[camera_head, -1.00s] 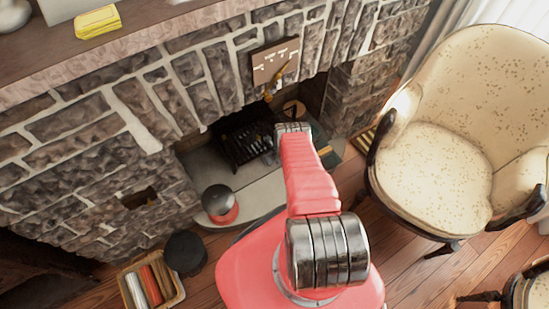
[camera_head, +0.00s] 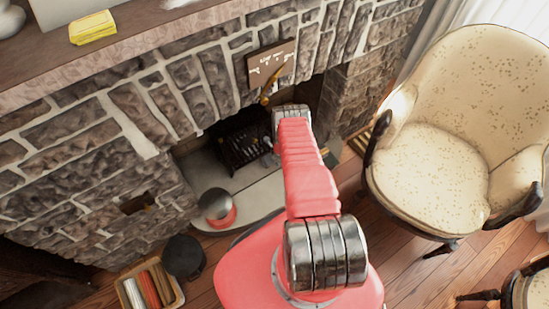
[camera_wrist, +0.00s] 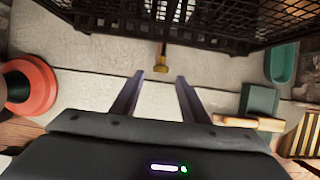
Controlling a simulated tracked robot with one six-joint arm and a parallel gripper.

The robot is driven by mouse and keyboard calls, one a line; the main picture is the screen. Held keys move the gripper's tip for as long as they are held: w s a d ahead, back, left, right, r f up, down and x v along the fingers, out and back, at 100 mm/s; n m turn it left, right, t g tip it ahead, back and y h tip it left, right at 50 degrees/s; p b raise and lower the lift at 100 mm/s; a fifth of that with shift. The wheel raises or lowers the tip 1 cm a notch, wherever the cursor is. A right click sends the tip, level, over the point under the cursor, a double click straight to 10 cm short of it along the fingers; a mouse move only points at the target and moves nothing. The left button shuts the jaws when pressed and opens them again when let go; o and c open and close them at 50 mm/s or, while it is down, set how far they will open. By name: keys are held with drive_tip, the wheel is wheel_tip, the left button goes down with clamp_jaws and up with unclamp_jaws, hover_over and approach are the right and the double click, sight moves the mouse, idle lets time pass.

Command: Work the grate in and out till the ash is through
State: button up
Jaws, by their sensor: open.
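The black grate basket (camera_head: 240,150) sits in the fireplace opening in the head view. It fills the top of the wrist view (camera_wrist: 215,22) as dark mesh. A thin rod with a brass knob (camera_wrist: 161,67) hangs out from its near side. My gripper (camera_wrist: 159,77) is open and empty, its two fingers pointing toward the grate. The knob lies just beyond and between the fingertips, and I cannot tell whether it is within their reach. In the head view my own arm hides the gripper and the knob. I cannot make out ash in either view.
A red and black round pot (camera_head: 217,208) stands on the pale hearth, left of my gripper in the wrist view (camera_wrist: 32,88). A green block (camera_wrist: 258,102) and teal dish (camera_wrist: 282,62) lie right. A black bucket (camera_head: 183,256), basket of rolls (camera_head: 150,287) and armchair (camera_head: 440,170) stand around.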

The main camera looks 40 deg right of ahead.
drive_tip(key=v, duration=0.9)
drive_tip(key=shift+s+r, duration=0.15)
drive_tip(key=shift+r, duration=0.05)
idle(0.3)
